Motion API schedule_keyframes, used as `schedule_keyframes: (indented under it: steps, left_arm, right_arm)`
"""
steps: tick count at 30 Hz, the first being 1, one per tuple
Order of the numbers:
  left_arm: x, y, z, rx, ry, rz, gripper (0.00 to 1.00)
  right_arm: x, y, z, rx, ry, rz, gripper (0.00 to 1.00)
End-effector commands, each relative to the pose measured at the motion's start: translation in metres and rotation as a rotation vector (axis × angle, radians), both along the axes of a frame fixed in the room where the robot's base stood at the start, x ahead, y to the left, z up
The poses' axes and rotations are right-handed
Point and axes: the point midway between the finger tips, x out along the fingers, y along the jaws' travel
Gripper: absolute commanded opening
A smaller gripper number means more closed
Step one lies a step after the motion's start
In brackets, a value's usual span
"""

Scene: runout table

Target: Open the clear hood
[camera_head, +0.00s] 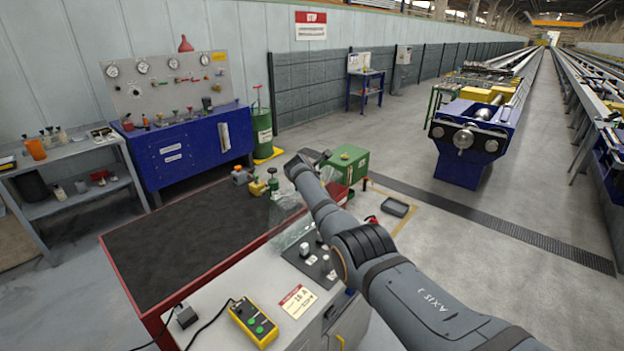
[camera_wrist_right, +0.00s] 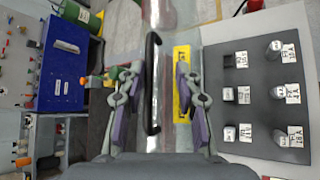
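The clear hood (camera_head: 292,236) is a see-through cover at the right end of the dark-topped bench, partly hidden by my right arm. In the right wrist view its black bar handle (camera_wrist_right: 153,85) runs lengthwise between the fingers. My right gripper (camera_wrist_right: 160,88) is open, with one finger on each side of the handle and gaps visible. Whether the handle lies at fingertip depth I cannot tell. In the head view the right gripper's fingers are hidden behind my arm. My left gripper is not in view.
A dark panel (camera_wrist_right: 265,90) with several labelled metal pieces lies right of the handle. A yellow button box (camera_head: 254,322) with a cable sits on the bench's near end. A green box (camera_head: 346,165) and small bottles stand beyond the arm.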

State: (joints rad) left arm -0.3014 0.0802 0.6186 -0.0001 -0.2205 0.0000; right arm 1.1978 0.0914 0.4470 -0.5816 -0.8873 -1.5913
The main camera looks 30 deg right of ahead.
Motion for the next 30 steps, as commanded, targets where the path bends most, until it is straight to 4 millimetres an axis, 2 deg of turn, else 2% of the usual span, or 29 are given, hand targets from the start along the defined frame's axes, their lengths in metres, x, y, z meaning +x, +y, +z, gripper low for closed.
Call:
schedule_keyframes:
  steps: [8, 14, 30]
  left_arm:
    - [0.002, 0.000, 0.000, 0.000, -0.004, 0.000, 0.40]
    - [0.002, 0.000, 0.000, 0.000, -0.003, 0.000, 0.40]
    - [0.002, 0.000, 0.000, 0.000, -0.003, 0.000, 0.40]
  right_arm:
    - [-0.001, 0.001, 0.000, 0.000, 0.001, -0.001, 0.33]
    - [-0.011, 0.010, 0.010, -0.002, -0.001, -0.001, 0.33]
    - [-0.070, 0.056, 0.064, 0.000, 0.001, 0.001, 0.33]
